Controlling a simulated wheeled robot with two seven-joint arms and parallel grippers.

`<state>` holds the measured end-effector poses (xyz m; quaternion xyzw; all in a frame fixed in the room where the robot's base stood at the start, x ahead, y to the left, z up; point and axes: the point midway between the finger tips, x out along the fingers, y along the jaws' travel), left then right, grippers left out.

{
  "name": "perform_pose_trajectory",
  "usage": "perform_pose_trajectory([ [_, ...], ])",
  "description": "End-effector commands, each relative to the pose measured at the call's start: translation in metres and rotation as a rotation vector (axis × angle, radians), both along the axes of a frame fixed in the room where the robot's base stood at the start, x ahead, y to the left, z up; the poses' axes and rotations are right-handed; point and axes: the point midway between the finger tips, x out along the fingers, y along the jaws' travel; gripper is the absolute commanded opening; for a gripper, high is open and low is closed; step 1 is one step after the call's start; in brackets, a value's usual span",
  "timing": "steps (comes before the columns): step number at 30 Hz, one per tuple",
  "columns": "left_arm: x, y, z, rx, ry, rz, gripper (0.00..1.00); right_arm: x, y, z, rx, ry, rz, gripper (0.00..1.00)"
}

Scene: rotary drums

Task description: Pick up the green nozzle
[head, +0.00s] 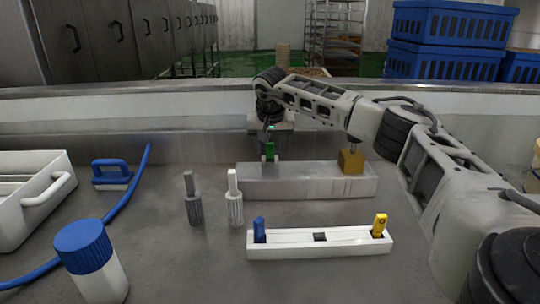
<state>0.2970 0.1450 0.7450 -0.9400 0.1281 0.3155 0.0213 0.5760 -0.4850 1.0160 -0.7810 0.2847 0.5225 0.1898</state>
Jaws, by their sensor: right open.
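The gripper is open. Its fingers are small and dark here, and I cannot tell whether they touch the nozzle. The gripper hides part of the nozzle's upper end. My left gripper is not in view.
A brass-coloured block (351,161) is on the metal block's right end. In front, a white rack (345,249) holds a blue piece (259,229) and a yellow piece (379,225).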

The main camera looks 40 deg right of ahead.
Motion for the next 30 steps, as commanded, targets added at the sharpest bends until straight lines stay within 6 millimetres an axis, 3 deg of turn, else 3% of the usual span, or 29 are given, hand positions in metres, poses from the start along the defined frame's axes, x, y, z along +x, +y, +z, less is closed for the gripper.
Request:
perform_pose_trajectory([
  [4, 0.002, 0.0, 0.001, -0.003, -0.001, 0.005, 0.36, 0.005, -0.004, -0.015, 0.001, 0.001, -0.002, 0.46],
  [11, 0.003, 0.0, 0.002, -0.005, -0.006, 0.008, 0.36, 0.005, -0.005, -0.017, 0.0, 0.0, -0.001, 0.46],
  [12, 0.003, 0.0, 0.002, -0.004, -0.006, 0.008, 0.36, 0.005, -0.005, -0.017, 0.0, 0.0, -0.001, 0.44],
  [17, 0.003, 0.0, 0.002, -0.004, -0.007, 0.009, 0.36, 0.005, -0.005, -0.017, 0.0, -0.002, -0.001, 0.0],
  [30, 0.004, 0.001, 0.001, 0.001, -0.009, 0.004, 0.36, 0.006, -0.005, -0.01, 0.001, -0.005, -0.001, 0.0],
])
